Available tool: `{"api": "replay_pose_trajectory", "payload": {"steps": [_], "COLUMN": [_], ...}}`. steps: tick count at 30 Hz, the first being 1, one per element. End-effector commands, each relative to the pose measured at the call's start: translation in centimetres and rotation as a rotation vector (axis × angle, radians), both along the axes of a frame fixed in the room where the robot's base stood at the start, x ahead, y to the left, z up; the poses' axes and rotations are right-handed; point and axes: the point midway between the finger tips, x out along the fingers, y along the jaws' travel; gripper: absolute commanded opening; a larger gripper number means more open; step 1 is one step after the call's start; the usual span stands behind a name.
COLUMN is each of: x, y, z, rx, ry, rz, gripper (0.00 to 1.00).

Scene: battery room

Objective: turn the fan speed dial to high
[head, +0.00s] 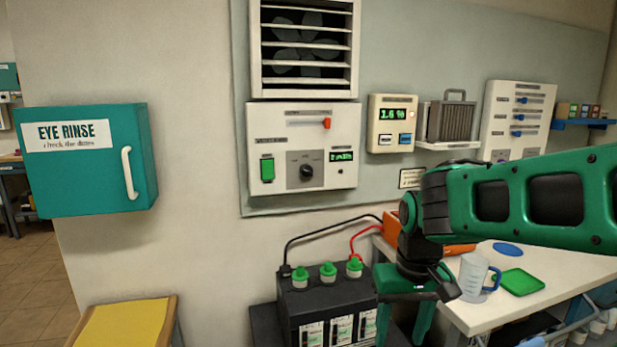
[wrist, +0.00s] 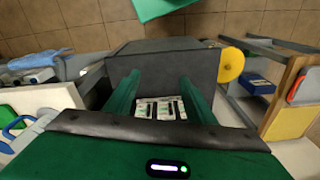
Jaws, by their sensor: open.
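The fan speed dial (head: 306,171) is a black round knob on a grey plate. It sits low in the middle of a white control panel (head: 270,120) on the wall, below a louvred fan (head: 305,45). Its labels and pointer direction are too small to read. My gripper (head: 404,334) is open and empty, pointing down, to the right of and well below the dial, apart from it. The dial is not in the wrist view.
The panel also holds a green switch (head: 267,169), a red slider (head: 326,123) and a small display (head: 341,156). A black battery (head: 300,308) with green caps and cables stands below. A worktop (head: 470,318) with a jug (head: 474,275) is right. A teal cabinet (head: 90,175) juts out left.

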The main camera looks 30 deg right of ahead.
Motion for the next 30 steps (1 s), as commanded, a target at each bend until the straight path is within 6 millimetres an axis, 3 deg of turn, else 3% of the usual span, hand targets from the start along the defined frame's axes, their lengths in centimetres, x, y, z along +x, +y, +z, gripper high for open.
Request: {"api": "replay_pose_trajectory", "payload": {"steps": [8, 12, 18, 24, 30], "x": [12.9, 19.7, 27.5, 32.0, 33.4], "y": [-2.4, -3.1, -3.9, -4.7, -5.5], "z": [1.1, 3.5, 8.8, 14.5, 18.1], "rx": [-0.153, -0.256, -0.430, -0.611, -0.729], "ry": [-0.373, -0.595, -0.907, -1.163, -1.299], "rz": [0.247, 0.356, 0.449, 0.467, 0.446], "gripper": [0.50, 0.50, 0.50, 0.50, 0.50]}}
